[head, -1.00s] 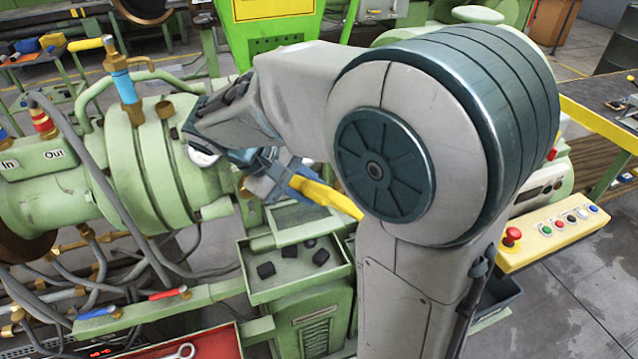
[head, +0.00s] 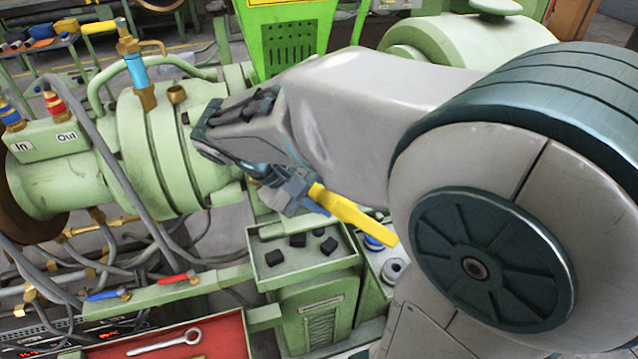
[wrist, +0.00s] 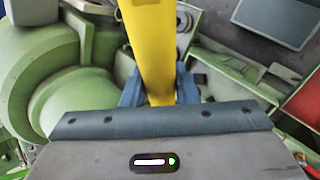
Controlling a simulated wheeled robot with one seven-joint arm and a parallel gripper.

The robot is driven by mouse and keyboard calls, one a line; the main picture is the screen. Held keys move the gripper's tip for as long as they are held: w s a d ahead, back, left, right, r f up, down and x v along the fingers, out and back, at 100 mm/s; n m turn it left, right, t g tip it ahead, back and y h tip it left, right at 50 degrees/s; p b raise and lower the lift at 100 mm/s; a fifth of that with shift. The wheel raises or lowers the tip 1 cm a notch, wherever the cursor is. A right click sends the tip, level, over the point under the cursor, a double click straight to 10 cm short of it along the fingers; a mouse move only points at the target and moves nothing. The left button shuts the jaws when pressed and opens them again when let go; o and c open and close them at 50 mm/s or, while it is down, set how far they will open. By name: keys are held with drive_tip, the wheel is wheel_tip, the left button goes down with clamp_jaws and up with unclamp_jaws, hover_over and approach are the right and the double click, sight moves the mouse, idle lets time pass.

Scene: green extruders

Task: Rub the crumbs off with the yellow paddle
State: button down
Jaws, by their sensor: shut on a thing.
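My gripper (head: 300,196) is shut on the yellow paddle (head: 348,215). The paddle slants down and right from the jaws in the head view. In the wrist view the paddle (wrist: 150,45) runs up from between the blue fingers (wrist: 160,90) and leaves the top edge. Several black chunks, perhaps the crumbs, lie in a shallow green tray (head: 304,271), one of them near its front left (head: 274,257). The paddle and gripper appear above and behind the tray, apart from the chunks. I cannot tell whether smaller crumbs lie elsewhere.
A large green machine cylinder with hoses (head: 150,150) stands left of my gripper. A red tray with a wrench (head: 215,340) is at the front. Red and blue handles (head: 178,278) lie left of the green tray. Round parts (head: 393,268) stand right of it.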

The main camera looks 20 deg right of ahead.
drive_tip(key=shift+s, duration=0.15)
drive_tip(key=shift+s, duration=1.55)
